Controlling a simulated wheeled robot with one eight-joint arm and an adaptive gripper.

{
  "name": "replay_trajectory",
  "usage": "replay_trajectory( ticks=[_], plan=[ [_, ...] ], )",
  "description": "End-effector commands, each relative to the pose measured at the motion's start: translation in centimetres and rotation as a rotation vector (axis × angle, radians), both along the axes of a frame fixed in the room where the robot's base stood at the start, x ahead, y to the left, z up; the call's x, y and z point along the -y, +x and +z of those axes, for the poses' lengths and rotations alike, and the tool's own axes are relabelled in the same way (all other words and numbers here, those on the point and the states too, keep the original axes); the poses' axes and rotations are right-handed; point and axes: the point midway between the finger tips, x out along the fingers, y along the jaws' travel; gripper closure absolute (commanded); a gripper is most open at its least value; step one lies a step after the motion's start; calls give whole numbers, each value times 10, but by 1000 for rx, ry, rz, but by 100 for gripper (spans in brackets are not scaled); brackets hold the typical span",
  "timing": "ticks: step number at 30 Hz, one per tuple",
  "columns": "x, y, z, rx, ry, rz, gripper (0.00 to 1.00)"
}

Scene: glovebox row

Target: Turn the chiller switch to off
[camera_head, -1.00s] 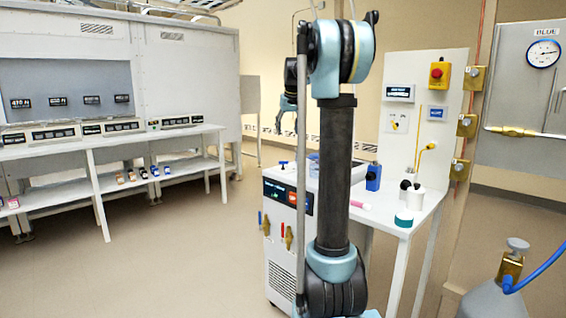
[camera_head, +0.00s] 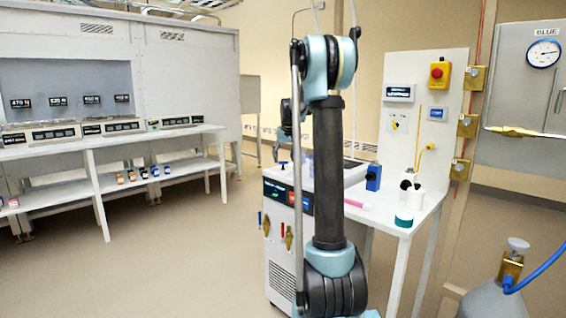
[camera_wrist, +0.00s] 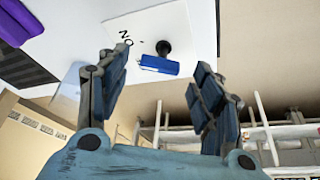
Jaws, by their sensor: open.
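The chiller (camera_head: 283,255) is a white cabinet with a dark display panel, left of my arm in the head view. Its switch (camera_head: 283,163) is a small blue handle on the top. In the wrist view the switch (camera_wrist: 160,65) is a blue bar beside a black post on a white plate, with upside-down "ON" lettering to its left. My gripper (camera_wrist: 159,76) is open and empty, its two fingers apart on the left and right of the blue bar in the picture. The head view shows it just above the chiller top; contact cannot be told.
A white bench (camera_head: 383,217) right of the chiller holds a blue device (camera_head: 373,178), white bottles, a teal-banded jar (camera_head: 404,219) and a pink item. An upright panel (camera_head: 425,110) with a red button stands behind. The floor left of the chiller is clear.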

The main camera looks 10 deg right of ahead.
Motion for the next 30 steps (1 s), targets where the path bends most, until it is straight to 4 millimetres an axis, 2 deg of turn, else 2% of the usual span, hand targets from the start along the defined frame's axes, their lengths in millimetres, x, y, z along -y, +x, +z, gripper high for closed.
replay_trajectory(
  ticks=[6, 15, 16, 21, 22, 25, 30],
  plan=[
    [-1, 6, -15, 0, 0, 0, 40],
    [0, 7, -17, 0, 0, 0, 40],
    [0, 7, -17, 0, 0, 0, 42],
    [0, 7, -17, 0, 0, -1, 81],
    [0, 7, -17, 0, 0, -1, 84],
    [-5, 7, -17, 0, 1, 1, 84],
    [-1, 7, -17, 0, 1, 13, 84]
  ],
)
